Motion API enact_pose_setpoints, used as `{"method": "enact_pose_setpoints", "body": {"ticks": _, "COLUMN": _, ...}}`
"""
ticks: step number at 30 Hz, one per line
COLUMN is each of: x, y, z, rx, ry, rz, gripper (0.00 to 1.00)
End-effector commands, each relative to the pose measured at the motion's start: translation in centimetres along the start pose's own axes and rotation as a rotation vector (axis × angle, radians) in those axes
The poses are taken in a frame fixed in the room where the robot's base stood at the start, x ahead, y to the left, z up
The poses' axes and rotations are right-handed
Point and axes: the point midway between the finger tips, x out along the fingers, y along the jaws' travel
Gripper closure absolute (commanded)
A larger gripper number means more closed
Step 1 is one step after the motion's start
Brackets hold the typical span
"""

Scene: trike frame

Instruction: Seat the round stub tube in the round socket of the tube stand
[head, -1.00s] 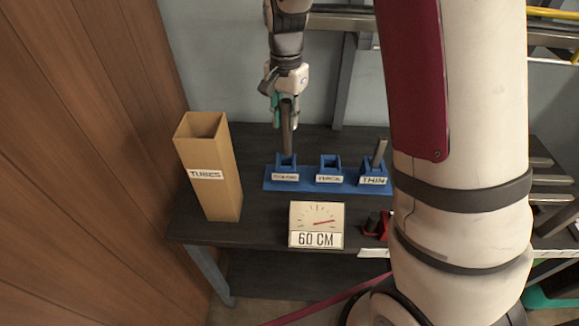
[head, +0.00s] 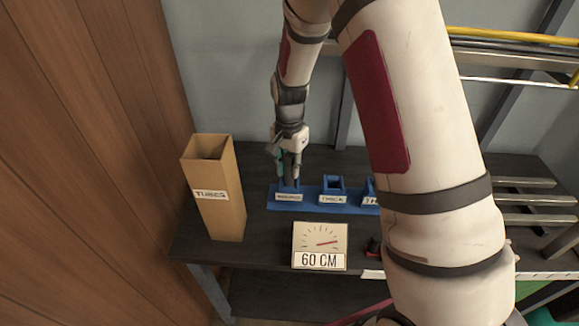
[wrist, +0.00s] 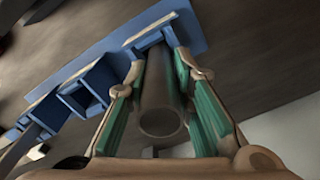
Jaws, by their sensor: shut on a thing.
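The blue tube stand (head: 312,207) lies along the table's back, with a row of labelled sockets. My gripper (head: 287,170) is above the leftmost socket (head: 288,193), whose label is too small to read surely. In the wrist view my gripper (wrist: 165,82) has its green-padded fingers shut on the grey round stub tube (wrist: 160,98), one on each side. The tube's far end meets the blue socket (wrist: 150,37). The fingers and tube hide the socket's inside, so I cannot tell how deep the tube sits.
The middle socket (head: 334,188) is empty. My arm partly hides the socket labelled THIN (head: 369,193). A tall cardboard box (head: 220,205) labelled TUBES stands at left. A gauge sign (head: 320,245) reading 60 CM stands in front. Metal bars (head: 520,200) lie at right.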

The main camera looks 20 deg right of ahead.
Motion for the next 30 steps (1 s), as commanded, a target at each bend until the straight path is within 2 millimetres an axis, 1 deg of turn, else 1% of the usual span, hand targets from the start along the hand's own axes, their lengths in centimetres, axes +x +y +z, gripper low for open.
{"method": "enact_pose_setpoints", "body": {"ticks": 5, "x": 0.3, "y": 0.0, "z": 0.0, "rx": 0.000, "ry": 0.000, "rz": 0.001, "gripper": 1.00}}
{"method": "enact_pose_setpoints", "body": {"ticks": 6, "x": 0.3, "y": 0.0, "z": 0.0, "rx": 0.000, "ry": 0.000, "rz": 0.001, "gripper": 0.76}}
{"method": "enact_pose_setpoints", "body": {"ticks": 8, "x": 0.3, "y": 0.0, "z": 0.0, "rx": 0.000, "ry": 0.000, "rz": 0.001, "gripper": 0.62}}
{"method": "enact_pose_setpoints", "body": {"ticks": 9, "x": 0.3, "y": 0.0, "z": 0.0, "rx": 0.000, "ry": 0.000, "rz": 0.001, "gripper": 0.58}}
{"method": "enact_pose_setpoints", "body": {"ticks": 17, "x": 0.2, "y": 0.0, "z": 0.0, "rx": 0.000, "ry": 0.000, "rz": 0.000, "gripper": 0.58}}
{"method": "enact_pose_setpoints", "body": {"ticks": 20, "x": -0.2, "y": 0.0, "z": 0.0, "rx": 0.000, "ry": 0.001, "rz": -0.001, "gripper": 0.58}}
{"method": "enact_pose_setpoints", "body": {"ticks": 23, "x": -1.2, "y": -0.1, "z": -0.1, "rx": 0.000, "ry": 0.003, "rz": -0.003, "gripper": 0.58}}
{"method": "enact_pose_setpoints", "body": {"ticks": 25, "x": -2.3, "y": -0.1, "z": -0.1, "rx": 0.001, "ry": 0.004, "rz": -0.004, "gripper": 0.58}}
{"method": "enact_pose_setpoints", "body": {"ticks": 30, "x": -5.9, "y": -0.2, "z": -0.1, "rx": -0.001, "ry": 0.004, "rz": -0.005, "gripper": 0.58}}
